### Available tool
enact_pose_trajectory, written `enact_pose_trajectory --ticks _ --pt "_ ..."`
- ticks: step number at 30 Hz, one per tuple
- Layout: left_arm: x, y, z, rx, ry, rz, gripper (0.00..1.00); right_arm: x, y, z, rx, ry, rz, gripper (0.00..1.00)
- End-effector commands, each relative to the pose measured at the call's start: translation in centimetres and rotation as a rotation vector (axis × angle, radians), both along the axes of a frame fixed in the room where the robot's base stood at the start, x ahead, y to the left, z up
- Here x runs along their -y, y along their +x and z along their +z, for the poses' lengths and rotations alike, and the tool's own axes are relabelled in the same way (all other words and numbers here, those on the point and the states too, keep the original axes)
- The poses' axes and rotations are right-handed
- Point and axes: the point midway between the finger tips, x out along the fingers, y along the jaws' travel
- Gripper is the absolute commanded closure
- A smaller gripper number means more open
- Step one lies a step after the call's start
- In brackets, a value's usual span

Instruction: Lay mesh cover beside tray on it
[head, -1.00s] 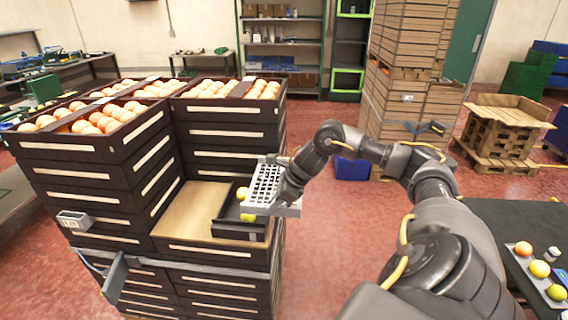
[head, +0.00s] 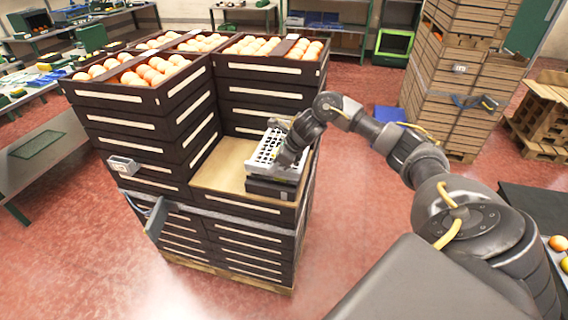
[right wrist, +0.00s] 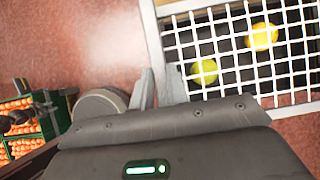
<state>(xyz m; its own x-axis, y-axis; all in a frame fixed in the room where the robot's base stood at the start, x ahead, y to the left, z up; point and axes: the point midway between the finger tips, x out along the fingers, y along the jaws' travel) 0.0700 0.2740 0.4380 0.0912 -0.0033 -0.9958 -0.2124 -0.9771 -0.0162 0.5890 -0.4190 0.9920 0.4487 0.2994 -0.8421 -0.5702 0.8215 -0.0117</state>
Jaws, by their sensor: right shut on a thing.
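The white mesh cover (head: 266,149) is held in my right gripper (head: 284,152), whose arm reaches in from the right. The cover lies over the small dark tray (head: 270,191) on the wooden board of the crate stack. I cannot tell whether it rests on the rim or hovers just above it. In the right wrist view the fingers (right wrist: 157,88) are at the edge of the mesh cover (right wrist: 232,50). A greenish-yellow fruit (right wrist: 205,71) and a yellow fruit (right wrist: 262,36) show through its openings. My left gripper is not in view.
Stacked dark crates full of oranges (head: 140,75) rise to the left of and behind the tray. The bare wooden board (head: 222,168) is clear left of the tray. Tall wooden crates (head: 455,80) stand at the back right. Several fruits (head: 558,243) lie at the right edge.

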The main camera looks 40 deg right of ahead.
Motion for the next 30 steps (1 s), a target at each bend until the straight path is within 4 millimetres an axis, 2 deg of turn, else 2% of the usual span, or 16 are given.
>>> enact_pose_trajectory --ticks 1,3,12,18,29,30 --pt "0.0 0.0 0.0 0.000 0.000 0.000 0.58 -0.4 0.5 0.0 0.001 0.001 0.001 1.00" --pt "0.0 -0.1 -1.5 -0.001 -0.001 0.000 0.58 -0.2 0.3 -1.6 0.001 -0.001 0.000 1.00" --pt "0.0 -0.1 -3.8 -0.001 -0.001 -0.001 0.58 -0.2 0.3 -4.0 0.002 -0.001 0.000 1.00" --pt "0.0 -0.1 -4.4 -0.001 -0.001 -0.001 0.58 -0.2 0.3 -4.6 0.002 -0.001 0.000 1.00" --pt "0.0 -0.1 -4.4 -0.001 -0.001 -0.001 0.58 -0.2 0.3 -4.7 0.001 0.000 0.001 1.00" --pt "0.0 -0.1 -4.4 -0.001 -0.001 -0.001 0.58 -0.2 0.3 -4.7 0.001 0.000 0.001 0.80"
